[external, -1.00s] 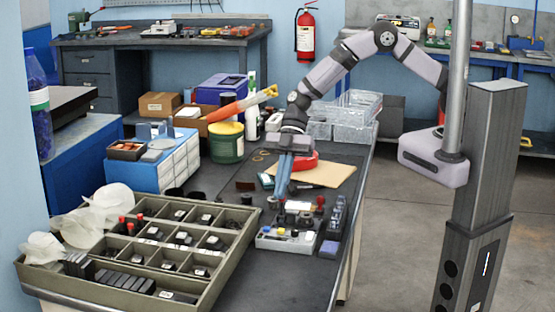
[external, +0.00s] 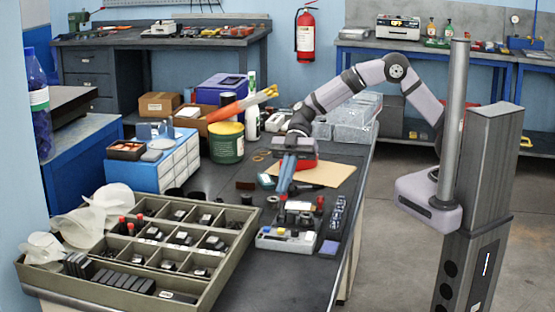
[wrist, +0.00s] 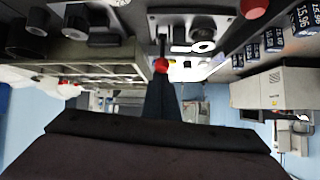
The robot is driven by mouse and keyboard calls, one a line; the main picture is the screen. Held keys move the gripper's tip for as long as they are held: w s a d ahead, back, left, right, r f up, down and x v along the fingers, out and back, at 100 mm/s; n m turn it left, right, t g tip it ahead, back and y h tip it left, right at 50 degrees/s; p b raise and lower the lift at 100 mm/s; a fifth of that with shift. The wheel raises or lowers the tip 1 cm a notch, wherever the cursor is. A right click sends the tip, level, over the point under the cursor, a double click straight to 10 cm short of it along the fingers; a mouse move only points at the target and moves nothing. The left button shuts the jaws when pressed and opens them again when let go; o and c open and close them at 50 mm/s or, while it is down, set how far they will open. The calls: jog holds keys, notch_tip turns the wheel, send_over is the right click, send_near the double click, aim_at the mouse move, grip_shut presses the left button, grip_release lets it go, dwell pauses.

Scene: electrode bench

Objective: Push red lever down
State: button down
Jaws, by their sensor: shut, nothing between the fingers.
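My gripper (external: 282,191) is shut and empty, its blue fingers pointing down at the small device (external: 287,239) on the dark bench. In the wrist view the dark closed fingers (wrist: 162,82) reach up to a red knob (wrist: 161,65) on the end of a thin dark stem, which looks like the red lever. The fingertips are at or just beside this knob; I cannot tell whether they touch. A second, larger red ball (wrist: 253,7) shows at the top of the wrist view. In the external view a red knob (external: 320,200) stands right of the fingers.
A compartment tray (external: 235,250) of dark parts lies to the left of the device. A tan board (external: 325,174) lies behind it, with clear plastic bins (external: 357,118) farther back. Dark bench top is free in front of the device.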

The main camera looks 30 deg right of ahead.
jog(key=shift+w+d+f+g+y+b, duration=1.1)
jog(key=shift+g+y+b, duration=0.3)
jog(key=shift+b, duration=5.3)
jog(key=f+b, duration=0.1)
jog(key=b, duration=0.2)
jog(key=w+d+f+b, duration=0.1)
jog(key=b, duration=0.3)
jog(key=shift+w+d, duration=0.25)
jog(key=b, duration=0.1)
jog(key=f+b, duration=0.1)
jog(key=b, duration=0.1)
jog(key=shift+w+d+f, duration=0.3)
jog(key=shift+d, duration=0.05)
jog(key=shift+r, duration=0.1)
notch_tip(320, 180, up, 6)
jog(key=a+p, duration=0.1)
jog(key=p, duration=0.2)
jog(key=w+d+f, duration=0.1)
jog(key=w+d, duration=0.1)
jog(key=w+d+f, duration=0.1)
jog(key=w+d, duration=0.1)
jog(key=w+d+f, duration=0.1)
jog(key=w+d, duration=0.1)
jog(key=d, duration=0.1)
jog(key=shift+w+d+f, duration=0.1)
jog(key=shift+w, duration=0.05)
